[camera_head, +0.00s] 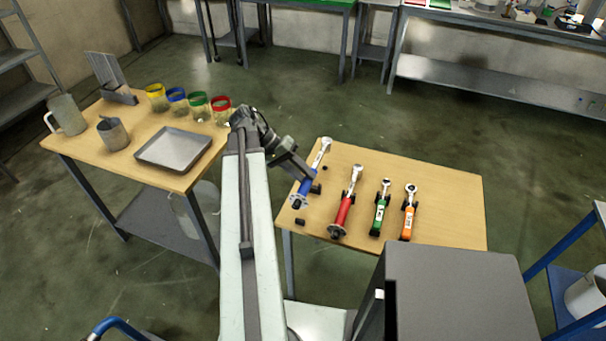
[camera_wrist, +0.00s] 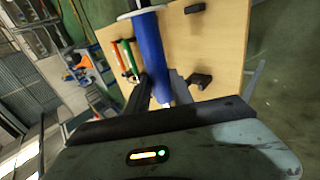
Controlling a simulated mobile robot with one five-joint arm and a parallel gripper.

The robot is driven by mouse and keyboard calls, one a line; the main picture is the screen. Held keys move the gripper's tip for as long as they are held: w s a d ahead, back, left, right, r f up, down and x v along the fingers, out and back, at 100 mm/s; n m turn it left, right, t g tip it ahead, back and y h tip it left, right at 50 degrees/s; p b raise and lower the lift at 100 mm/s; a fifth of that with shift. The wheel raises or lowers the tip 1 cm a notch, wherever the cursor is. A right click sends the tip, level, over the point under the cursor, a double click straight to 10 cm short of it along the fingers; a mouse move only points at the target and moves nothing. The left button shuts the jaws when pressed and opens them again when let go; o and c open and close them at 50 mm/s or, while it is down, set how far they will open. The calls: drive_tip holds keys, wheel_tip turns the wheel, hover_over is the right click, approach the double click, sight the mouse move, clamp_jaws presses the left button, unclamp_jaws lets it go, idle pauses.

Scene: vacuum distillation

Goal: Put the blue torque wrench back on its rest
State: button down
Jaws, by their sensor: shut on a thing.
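The blue torque wrench (camera_head: 304,188) is at the left end of the right-hand table, its silver ratchet head pointing to the far side. My gripper (camera_head: 311,182) is shut on its blue handle, which also shows between the fingers in the wrist view (camera_wrist: 150,50). The wrench looks held above the tabletop, but the height is hard to tell. Two small black rest blocks stand empty beside it: a near block (camera_head: 300,221) and a far block (camera_head: 325,168). In the wrist view both blocks (camera_wrist: 199,80) lie to the right of the handle.
Red (camera_head: 342,212), green (camera_head: 380,213) and orange (camera_head: 408,218) wrenches lie in a row to the right on the wooden table (camera_head: 455,205). The table's right part is bare. A second table at left holds a tray (camera_head: 174,150), several coloured-rim jars and metal jugs.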

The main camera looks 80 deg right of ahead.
drive_tip(key=shift+f+b, duration=3)
drive_tip(key=shift+b, duration=0.1)
drive_tip(key=shift+f, duration=0.1)
drive_tip(key=shift+f+b, duration=0.35)
drive_tip(key=shift+b, duration=0.1)
drive_tip(key=shift+f+b, duration=1.1)
drive_tip(key=c, duration=1)
unclamp_jaws()
drive_tip(key=shift+c, duration=0.2)
drive_tip(key=p+v, duration=0.5)
drive_tip(key=v, duration=0.2)
drive_tip(key=shift+w+r+p, duration=0.3)
